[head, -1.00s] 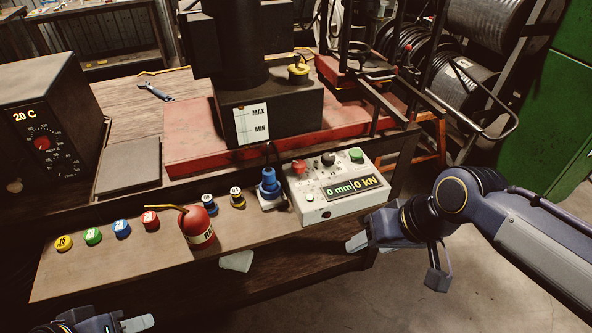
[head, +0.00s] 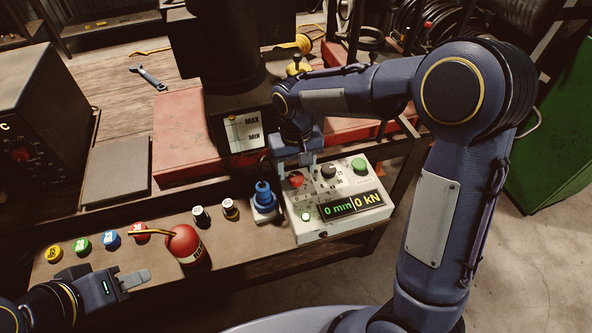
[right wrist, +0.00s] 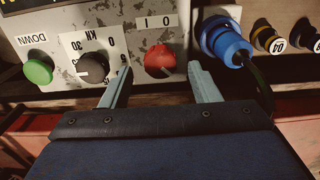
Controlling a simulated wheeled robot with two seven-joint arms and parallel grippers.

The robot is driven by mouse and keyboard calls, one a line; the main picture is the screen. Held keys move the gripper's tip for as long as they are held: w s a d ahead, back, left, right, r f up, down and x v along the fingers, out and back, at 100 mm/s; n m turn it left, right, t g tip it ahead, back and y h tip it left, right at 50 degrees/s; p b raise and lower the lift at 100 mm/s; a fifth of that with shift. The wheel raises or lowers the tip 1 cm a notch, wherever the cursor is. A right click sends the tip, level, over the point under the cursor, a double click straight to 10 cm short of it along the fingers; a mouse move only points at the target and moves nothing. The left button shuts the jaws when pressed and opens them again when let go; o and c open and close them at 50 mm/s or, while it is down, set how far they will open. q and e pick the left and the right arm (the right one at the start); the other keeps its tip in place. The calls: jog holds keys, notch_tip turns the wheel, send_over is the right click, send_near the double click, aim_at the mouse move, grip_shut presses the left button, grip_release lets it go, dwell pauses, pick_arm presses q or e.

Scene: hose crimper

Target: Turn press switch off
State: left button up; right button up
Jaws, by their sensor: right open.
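The press control box (head: 335,208) is grey-white with a display reading 0 mm and 0 kN. Its red rotary switch (head: 297,181) is at the box's back left; it also shows in the right wrist view (right wrist: 159,60), beside I and O marks. My right gripper (head: 296,166) reaches down over the back left of the box. In the right wrist view it is open (right wrist: 160,74), with one finger on each side of the red switch; contact cannot be told. My left gripper (head: 128,284) is at lower left, near the bench front; its opening is unclear.
A black knob (right wrist: 92,68) and a green button (right wrist: 38,72) are beside the switch. A blue plug (head: 264,196) stands close to the box. A red bottle (head: 185,244) and several coloured caps are on the bench. The black press column stands behind.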

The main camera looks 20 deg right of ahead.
aim_at(296, 180)
jog(key=shift+f, duration=1.2)
jog(key=c, duration=1)
